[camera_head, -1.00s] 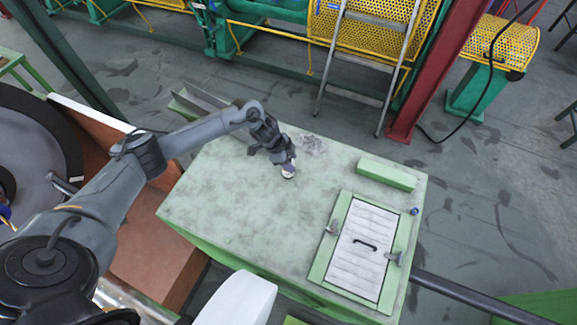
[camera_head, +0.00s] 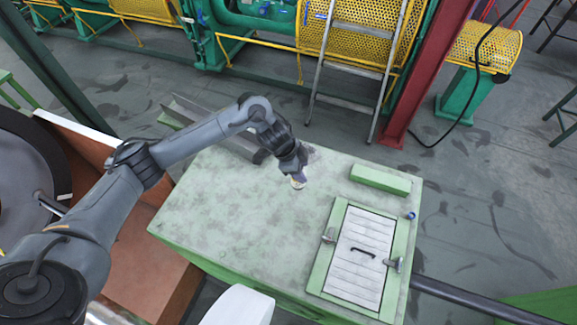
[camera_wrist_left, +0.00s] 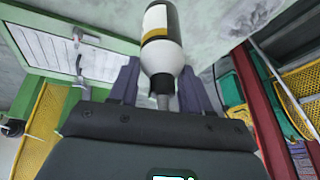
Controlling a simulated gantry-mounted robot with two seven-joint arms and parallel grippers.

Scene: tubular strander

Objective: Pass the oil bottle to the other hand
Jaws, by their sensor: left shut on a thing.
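In the head view the left gripper (camera_head: 297,172) is over the back middle of the pale green table (camera_head: 230,210). Only a small pale end of the bottle (camera_head: 298,183) shows below its fingers there. I cannot tell its exact height over the table. My right gripper is not in view.
A green bar-shaped block (camera_head: 380,180) lies at the table's back right. A white-slatted hatch (camera_head: 360,255) with a dark handle and latches is at the right. A grey metal channel (camera_head: 215,125) is at the back left. The table's left and middle are clear.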

